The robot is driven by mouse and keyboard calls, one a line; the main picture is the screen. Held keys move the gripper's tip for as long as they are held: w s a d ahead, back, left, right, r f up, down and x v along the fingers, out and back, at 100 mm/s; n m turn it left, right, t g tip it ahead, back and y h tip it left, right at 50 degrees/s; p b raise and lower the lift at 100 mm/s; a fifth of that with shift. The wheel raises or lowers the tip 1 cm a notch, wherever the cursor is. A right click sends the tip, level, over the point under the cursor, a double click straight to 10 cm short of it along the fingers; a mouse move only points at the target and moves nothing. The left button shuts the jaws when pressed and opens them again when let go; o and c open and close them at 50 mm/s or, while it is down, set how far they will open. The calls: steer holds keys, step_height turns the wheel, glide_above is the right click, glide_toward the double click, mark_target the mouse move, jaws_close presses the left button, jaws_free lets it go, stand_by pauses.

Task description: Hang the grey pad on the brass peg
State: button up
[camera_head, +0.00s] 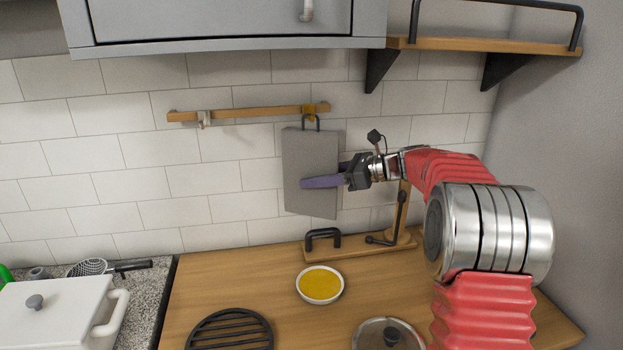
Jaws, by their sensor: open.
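The grey pad (311,160) is upright and flat-looking against the tiled wall, tilted only slightly. Its dark loop (311,122) is at the top, directly at the brass peg (311,110) on the wooden rail, and looks hung on it; the exact contact is too small to tell. My gripper (322,182) comes in from the right and is open. A purple finger lies across the front of the pad's lower half.
The wooden rail (255,112) also bears a pale peg (204,119) at left. Below are a wooden stand with black handle and post (340,250), a bowl of yellow contents (320,285), a black grate (230,332) and a lidded pan (389,335). A shelf (485,46) overhangs at upper right.

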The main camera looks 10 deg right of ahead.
steer(key=v, duration=1.2)
step_height(320, 180, down, 9)
steer(key=s+d+n+g+h, duration=0.1)
steer(key=s+d+n+h, duration=0.1)
steer(key=n+h, duration=0.15)
steer(key=s+a+f+n+g+h, duration=0.25)
steer(key=s+f+n, duration=0.3)
steer(key=s, duration=0.35)
steer(key=s+a+r+n+t+h, duration=0.1)
steer(key=s+a+n+h, duration=0.2)
steer(key=s, duration=1)
steer(key=s+a+n+h, duration=0.3)
steer(key=s+a+n, duration=0.4)
steer(key=s+n, duration=0.5)
steer(key=shift+s+a+r+t+h, duration=0.3)
steer(key=shift+s+r+t, duration=0.1)
steer(key=shift+s, duration=0.1)
